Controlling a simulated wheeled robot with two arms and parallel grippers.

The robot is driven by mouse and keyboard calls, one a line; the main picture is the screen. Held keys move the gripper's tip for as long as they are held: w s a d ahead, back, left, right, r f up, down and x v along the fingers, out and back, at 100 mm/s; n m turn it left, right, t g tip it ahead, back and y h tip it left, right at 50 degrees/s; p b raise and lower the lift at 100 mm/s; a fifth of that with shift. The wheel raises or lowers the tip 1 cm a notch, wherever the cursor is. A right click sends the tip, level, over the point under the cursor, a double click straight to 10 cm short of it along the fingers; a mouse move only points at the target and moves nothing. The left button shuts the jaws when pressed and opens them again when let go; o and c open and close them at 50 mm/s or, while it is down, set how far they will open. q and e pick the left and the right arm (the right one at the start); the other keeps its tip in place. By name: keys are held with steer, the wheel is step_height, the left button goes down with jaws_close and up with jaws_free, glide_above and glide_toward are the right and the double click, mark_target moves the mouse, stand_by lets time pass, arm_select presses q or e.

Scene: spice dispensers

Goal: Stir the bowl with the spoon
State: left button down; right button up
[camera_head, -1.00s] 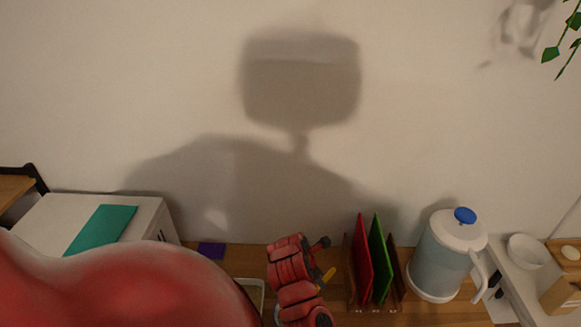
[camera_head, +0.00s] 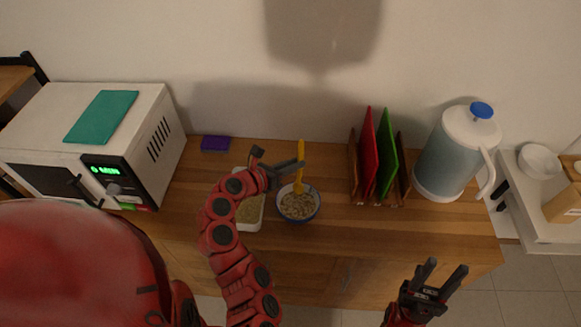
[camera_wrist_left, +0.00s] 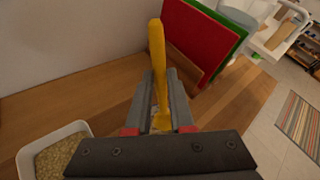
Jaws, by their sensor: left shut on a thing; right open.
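The bowl (camera_head: 310,215), blue-rimmed and filled with pale food, stands on the wooden counter. A yellow spoon (camera_head: 299,155) stands nearly upright with its lower end in the bowl. My left gripper (camera_head: 296,164) is shut on the spoon's handle above the bowl. In the left wrist view the spoon (camera_wrist_left: 157,60) rises between the fingers of my left gripper (camera_wrist_left: 160,103); the bowl is hidden there. My right gripper (camera_head: 447,279) is open and empty, in front of the counter at the lower right.
A white tray of grain (camera_head: 251,211) stands just left of the bowl and shows in the wrist view (camera_wrist_left: 57,151). A rack with red (camera_head: 367,150) and green boards (camera_head: 387,155) and a water jug (camera_head: 447,155) stand right. A microwave (camera_head: 150,140) stands left.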

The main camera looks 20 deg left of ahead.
arm_select(q)
step_height(320, 180, down, 8)
steer(key=b, duration=0.3)
steer(key=shift+s+d+r+b, duration=0.15)
steer(key=shift+s+r+b, duration=0.05)
steer(key=shift+s+b, duration=0.2)
